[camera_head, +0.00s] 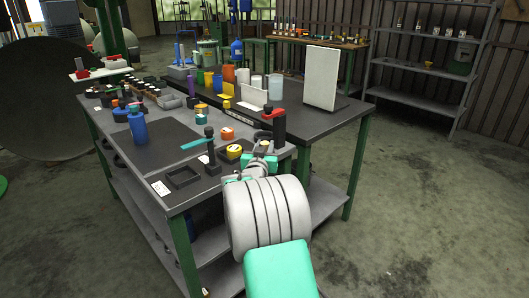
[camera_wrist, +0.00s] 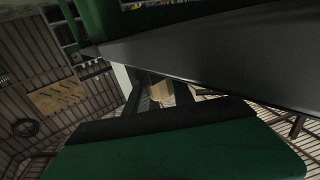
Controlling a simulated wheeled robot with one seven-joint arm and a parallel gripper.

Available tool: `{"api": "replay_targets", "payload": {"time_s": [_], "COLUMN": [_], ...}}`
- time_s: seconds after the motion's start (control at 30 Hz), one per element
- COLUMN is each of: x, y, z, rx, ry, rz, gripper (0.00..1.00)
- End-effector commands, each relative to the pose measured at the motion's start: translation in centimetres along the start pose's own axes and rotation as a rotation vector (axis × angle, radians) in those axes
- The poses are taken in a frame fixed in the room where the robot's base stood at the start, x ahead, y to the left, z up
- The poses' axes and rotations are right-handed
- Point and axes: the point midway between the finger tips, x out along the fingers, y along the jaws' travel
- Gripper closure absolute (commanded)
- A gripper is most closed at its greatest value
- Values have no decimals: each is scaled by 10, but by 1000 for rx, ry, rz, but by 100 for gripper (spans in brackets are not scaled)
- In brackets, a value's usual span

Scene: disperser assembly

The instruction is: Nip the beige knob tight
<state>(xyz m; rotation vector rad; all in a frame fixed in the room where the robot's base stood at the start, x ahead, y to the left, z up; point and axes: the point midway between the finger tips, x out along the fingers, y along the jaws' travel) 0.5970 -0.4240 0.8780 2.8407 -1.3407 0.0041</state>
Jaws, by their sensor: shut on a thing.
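The beige knob (camera_wrist: 163,94) shows as a small beige piece in the middle of the wrist view, between the dark fingers of my gripper (camera_wrist: 162,88). My gripper is shut on it. What the knob is fitted to, and how tightly it sits, I cannot tell.
The front workbench (camera_head: 158,146) carries a blue bottle (camera_head: 138,126), a dark square tray (camera_head: 184,177), a black stand with a teal arm (camera_head: 210,150) and a yellow-and-black item (camera_head: 234,152) close to my gripper. Open floor lies right.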

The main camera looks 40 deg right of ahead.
Motion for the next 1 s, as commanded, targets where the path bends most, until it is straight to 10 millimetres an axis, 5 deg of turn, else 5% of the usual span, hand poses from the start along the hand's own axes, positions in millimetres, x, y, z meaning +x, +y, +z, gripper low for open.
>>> {"api": "replay_targets", "payload": {"time_s": [0.77,0.8,1.0], "x": [1,1,1], "y": [1,1,2], "z": [1,1,1], "rx": [2,1,0], "ry": [-2,-2,-2], "rz": [117,118,118], "gripper": [100,68,52]}}
